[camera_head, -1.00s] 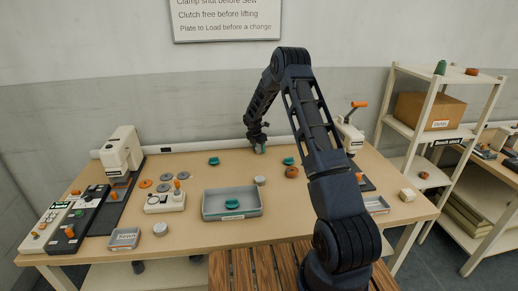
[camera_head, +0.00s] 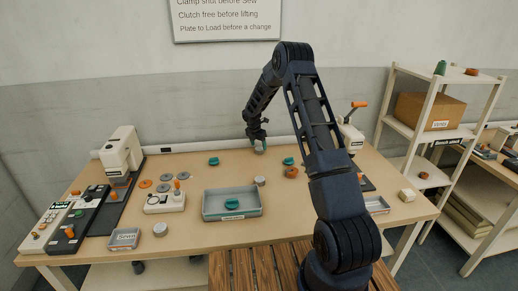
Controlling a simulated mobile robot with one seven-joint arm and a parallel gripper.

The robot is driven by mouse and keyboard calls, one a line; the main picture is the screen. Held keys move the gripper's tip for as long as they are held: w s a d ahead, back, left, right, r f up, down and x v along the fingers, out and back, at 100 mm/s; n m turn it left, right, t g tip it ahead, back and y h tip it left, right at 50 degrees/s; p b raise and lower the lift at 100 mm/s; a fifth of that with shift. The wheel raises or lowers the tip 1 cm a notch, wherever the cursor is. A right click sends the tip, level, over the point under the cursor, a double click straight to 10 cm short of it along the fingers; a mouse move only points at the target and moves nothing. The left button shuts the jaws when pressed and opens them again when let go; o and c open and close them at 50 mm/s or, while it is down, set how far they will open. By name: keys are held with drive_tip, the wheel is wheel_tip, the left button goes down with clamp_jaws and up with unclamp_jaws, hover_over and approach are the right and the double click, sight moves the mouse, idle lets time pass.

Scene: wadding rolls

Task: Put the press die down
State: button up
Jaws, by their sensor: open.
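My gripper (camera_head: 258,141) is at the back of the workbench, near the wall, pointing down, with its jaws open. A small grey-green piece (camera_head: 261,148), which may be the press die, shows right at the fingertips. It is too small and too partly covered to tell whether it touches the fingers. Similar teal pieces lie on the bench to the left (camera_head: 214,161) and to the right (camera_head: 289,161) of the gripper. Another teal piece (camera_head: 232,204) is in the grey tray (camera_head: 232,217).
A white machine (camera_head: 122,152) stands at the left, and a press with an orange handle (camera_head: 352,128) stands behind my arm at the right. A grey cylinder (camera_head: 259,181) and a reddish-brown ring (camera_head: 291,172) lie mid-bench. The bench between gripper and tray is mostly clear.

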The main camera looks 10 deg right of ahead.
drive_tip(key=s+d+r+m, duration=0.1)
drive_tip(key=s+r+m, duration=0.35)
drive_tip(key=r, duration=0.75)
drive_tip(key=s+d+r+m, duration=0.1)
drive_tip(key=s+r, duration=0.6)
drive_tip(key=r, duration=0.5)
drive_tip(key=s+d+r+m, duration=0.4)
drive_tip(key=s+r+m, duration=0.45)
drive_tip(key=s, duration=0.65)
drive_tip(key=s+d+r+m+t+y, duration=0.1)
drive_tip(key=s+m, duration=0.5)
drive_tip(key=s, duration=1)
drive_tip(key=s+d+r+m+t+y, duration=0.1)
drive_tip(key=s+m, duration=0.5)
drive_tip(key=s, duration=1)
drive_tip(key=shift+d+r+m, duration=0.4)
drive_tip(key=shift+d+r, duration=0.35)
drive_tip(key=shift+d, duration=0.1)
drive_tip(key=shift+o, duration=0.4)
drive_tip(key=shift+w, duration=0.1)
